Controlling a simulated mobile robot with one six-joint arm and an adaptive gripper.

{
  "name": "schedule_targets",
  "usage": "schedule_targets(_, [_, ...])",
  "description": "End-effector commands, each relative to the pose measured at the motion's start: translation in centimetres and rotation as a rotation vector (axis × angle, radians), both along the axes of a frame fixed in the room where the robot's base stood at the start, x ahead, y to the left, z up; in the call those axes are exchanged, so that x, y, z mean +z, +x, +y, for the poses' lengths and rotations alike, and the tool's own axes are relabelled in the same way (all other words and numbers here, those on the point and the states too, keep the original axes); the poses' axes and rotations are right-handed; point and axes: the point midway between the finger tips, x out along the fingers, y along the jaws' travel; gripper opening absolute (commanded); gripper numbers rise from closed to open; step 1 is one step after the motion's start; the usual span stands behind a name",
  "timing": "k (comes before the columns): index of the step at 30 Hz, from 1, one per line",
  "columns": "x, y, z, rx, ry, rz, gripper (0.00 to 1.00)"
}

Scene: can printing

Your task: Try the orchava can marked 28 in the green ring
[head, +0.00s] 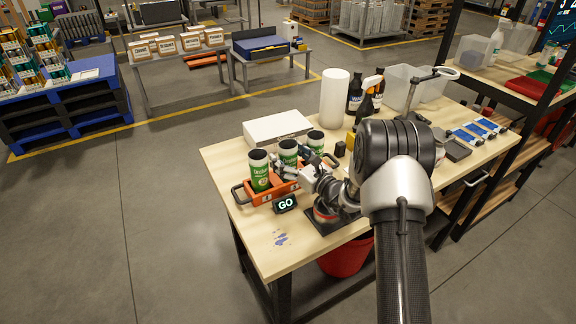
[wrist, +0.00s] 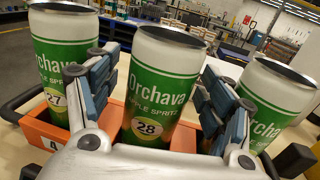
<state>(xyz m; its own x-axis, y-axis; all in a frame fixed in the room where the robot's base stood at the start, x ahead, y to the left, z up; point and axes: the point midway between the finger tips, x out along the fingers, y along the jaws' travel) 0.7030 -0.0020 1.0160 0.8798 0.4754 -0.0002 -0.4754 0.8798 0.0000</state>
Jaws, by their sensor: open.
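Can 28 (wrist: 150,95), green and white with "Orchava" on it, stands upright between the fingers of my gripper (wrist: 160,72) in the wrist view. The fingers are open, one on each side; I cannot tell whether they touch it. Can 27 (wrist: 60,65) stands to its left and a third Orchava can (wrist: 270,95), its number hidden, to its right. In the head view the cans stand in an orange tray (head: 262,198), with my gripper (head: 296,166) at the middle can (head: 288,150). I cannot make out a green ring.
A GO display (head: 285,204) stands before the tray, and a white box (head: 278,127) lies behind it. A round red-rimmed device (head: 325,213) is right of the tray. A white cylinder (head: 334,98) and bottles stand behind. The table's front left corner is mostly clear.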

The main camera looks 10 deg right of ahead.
Motion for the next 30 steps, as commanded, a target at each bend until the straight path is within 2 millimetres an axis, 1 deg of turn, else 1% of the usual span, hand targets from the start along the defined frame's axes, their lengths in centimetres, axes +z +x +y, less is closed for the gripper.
schedule_targets(4, [0.03,-0.01,0.0,0.0,0.0,0.0,0.74])
schedule_targets(5, [0.03,-0.02,0.0,0.0,0.0,0.0,0.73])
schedule_targets(18, [0.03,-0.04,-0.01,0.0,0.0,0.0,0.44])
schedule_targets(20, [0.03,-0.04,-0.01,0.0,0.0,0.0,0.41])
schedule_targets(27, [0.06,-0.04,-0.01,0.0,0.0,0.0,0.4])
schedule_targets(30, [0.37,-0.03,-0.01,0.0,0.0,-0.001,0.4])
